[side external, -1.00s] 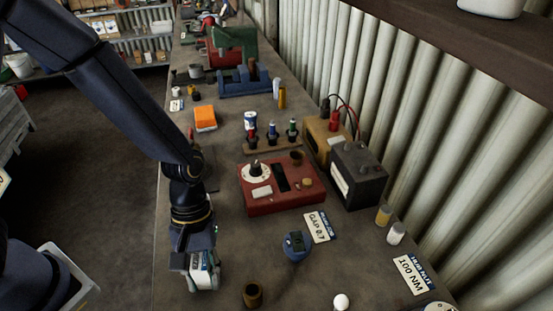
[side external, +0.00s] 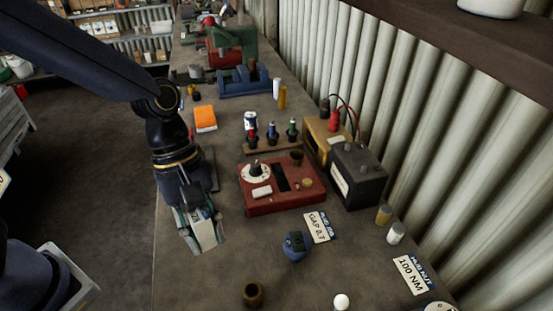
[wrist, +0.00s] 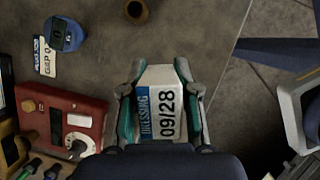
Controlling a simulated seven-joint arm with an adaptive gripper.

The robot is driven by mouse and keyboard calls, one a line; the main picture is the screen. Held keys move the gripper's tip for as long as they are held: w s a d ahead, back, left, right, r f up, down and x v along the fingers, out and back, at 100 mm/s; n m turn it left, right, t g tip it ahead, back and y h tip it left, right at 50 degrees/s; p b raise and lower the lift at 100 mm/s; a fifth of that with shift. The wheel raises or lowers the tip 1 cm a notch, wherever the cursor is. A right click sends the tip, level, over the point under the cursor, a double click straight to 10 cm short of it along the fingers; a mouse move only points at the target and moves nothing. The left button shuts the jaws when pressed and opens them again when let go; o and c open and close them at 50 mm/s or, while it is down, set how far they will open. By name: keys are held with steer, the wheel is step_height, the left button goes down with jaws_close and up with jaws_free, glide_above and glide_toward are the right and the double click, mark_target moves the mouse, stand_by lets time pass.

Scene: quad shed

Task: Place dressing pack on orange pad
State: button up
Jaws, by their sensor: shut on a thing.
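The dressing pack (wrist: 164,105) is a white block with a blue band, lettered "DRESSING" and "09/28" in the wrist view. It also shows in the side view (side external: 205,234). My gripper (wrist: 160,75) is shut on it, with one finger along each side; in the side view my gripper (side external: 198,228) holds it at the near-left part of the bench. I cannot tell its exact height above the bench. The orange pad (side external: 205,117) lies farther up the bench, beyond my gripper, near the left edge. The pad is not visible in the wrist view.
A red tester box (side external: 281,187) stands right of my gripper, with a rack of small bottles (side external: 272,142) behind it. A dark battery (side external: 358,175) is farther right. A blue round item (side external: 296,246) and a brown cup (side external: 253,294) stand nearer. Bare bench lies around the pad's near side.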

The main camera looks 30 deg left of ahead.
steer(key=w+a+r+n+t, duration=0.25)
steer(key=w+a+n, duration=0.25)
steer(key=w+n, duration=0.25)
steer(key=w+a+r+n+t, duration=0.1)
steer(key=w+a+n+t, duration=0.2)
steer(key=w+a+n, duration=0.35)
steer(key=w+a+r+n+y, duration=0.2)
steer(key=w+a+n, duration=0.3)
steer(key=a, duration=0.5)
steer(key=w+a+r+n+y, duration=0.15)
steer(key=w+a+n, duration=0.35)
steer(key=a, duration=0.5)
glide_toward(210, 114)
steer(key=shift+w+d+f+t, duration=0.1)
steer(key=shift+f+t, duration=0.15)
steer(key=shift+f, duration=0.15)
steer(key=shift+w+d+f+t, duration=0.1)
steer(key=shift+f+t, duration=0.1)
steer(key=shift+f, duration=0.15)
steer(key=shift+w+a+f, duration=0.1)
steer(key=shift+w+f, duration=0.45)
steer(key=shift+f, duration=1.55)
steer(key=shift+f, duration=0.1)
